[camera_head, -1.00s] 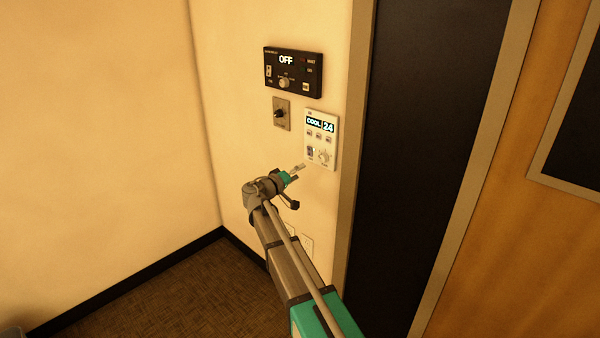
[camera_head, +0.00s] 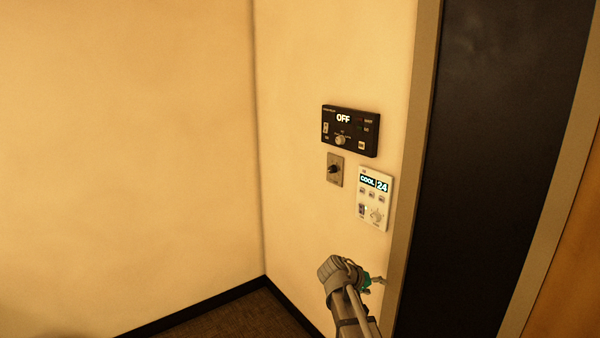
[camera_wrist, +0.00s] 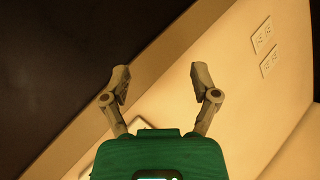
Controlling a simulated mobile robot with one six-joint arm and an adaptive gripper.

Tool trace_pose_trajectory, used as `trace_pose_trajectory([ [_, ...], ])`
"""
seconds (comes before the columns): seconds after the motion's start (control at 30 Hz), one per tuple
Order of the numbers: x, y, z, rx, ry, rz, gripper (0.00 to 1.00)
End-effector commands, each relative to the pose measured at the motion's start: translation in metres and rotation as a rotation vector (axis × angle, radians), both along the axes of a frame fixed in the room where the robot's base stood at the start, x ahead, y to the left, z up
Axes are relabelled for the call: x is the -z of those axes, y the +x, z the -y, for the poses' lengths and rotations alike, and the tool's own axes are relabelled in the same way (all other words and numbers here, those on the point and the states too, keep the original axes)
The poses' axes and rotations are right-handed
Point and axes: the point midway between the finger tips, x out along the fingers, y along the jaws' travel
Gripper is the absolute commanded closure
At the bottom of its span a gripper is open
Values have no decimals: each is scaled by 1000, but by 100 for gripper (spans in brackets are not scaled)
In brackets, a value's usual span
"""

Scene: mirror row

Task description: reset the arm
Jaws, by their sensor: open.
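My gripper (camera_wrist: 160,78) is open and empty in the wrist view, its two fingers wide apart in front of the wall and the door frame. In the head view my gripper (camera_head: 378,282) is small and sits low, below the white control panel and close to the door frame on its right. My arm reaches up from the bottom edge, with only its end part in view. Nothing is between the fingers.
A black panel (camera_head: 350,131) reading OFF, a grey knob plate (camera_head: 335,169) and a white panel (camera_head: 375,199) reading COOL 24 are on the wall. A dark door panel (camera_head: 490,150) stands at right. Wall outlets (camera_wrist: 262,35) show in the wrist view. The left wall is bare.

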Motion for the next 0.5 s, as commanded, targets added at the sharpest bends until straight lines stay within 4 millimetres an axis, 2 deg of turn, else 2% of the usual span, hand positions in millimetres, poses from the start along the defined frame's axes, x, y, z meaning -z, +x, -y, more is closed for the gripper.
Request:
trace_pose_trajectory([
  [0.03, 9, -20, 3, 11, 52, -30, 22],
  [0.1, 21, -39, 3, 20, 127, -74, 22],
  [0.3, 49, -95, -6, 29, 347, -194, 22],
  [0.5, 67, -144, -23, 14, 555, -293, 22],
])
